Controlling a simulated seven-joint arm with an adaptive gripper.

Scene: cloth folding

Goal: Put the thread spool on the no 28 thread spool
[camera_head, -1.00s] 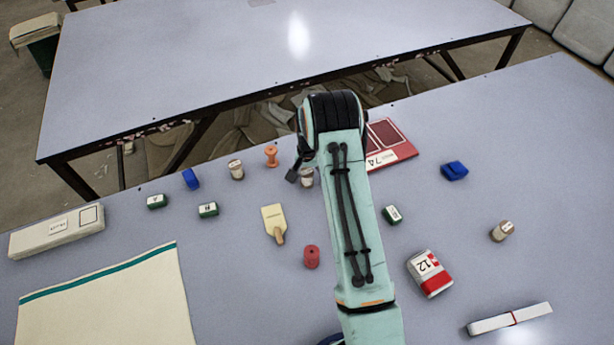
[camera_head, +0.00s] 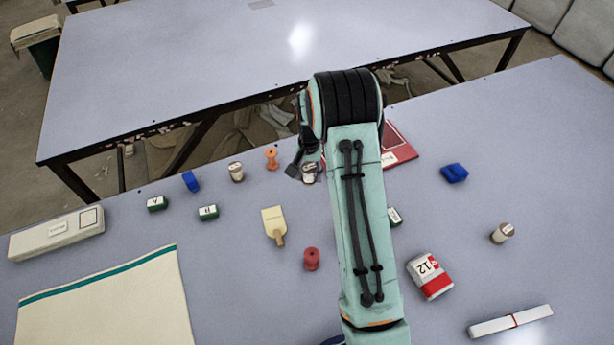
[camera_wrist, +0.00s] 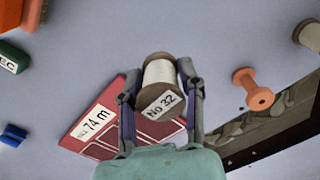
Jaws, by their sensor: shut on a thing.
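My gripper (camera_wrist: 162,95) is shut on a white thread spool (camera_wrist: 161,84) with brown ends and a label reading "No 32". It also shows in the head view (camera_head: 310,173), partly hidden by my arm. Whether it touches the table is hard to tell. Two similar spools stand on the table in the head view: one left of my gripper (camera_head: 236,172), one at the far right (camera_head: 502,233). Their labels are too small to read, so I cannot tell which is no 28. The left one seems to show at the wrist view's upper right edge (camera_wrist: 310,36).
An orange spool (camera_head: 271,158) stands close left of my gripper; a red card (camera_head: 400,150) lies just right. A red spool (camera_head: 311,259), wooden paddle (camera_head: 273,222), green blocks (camera_head: 208,211), blue blocks (camera_head: 454,173) and a "12" box (camera_head: 430,276) are spread about. Cloth lies front left.

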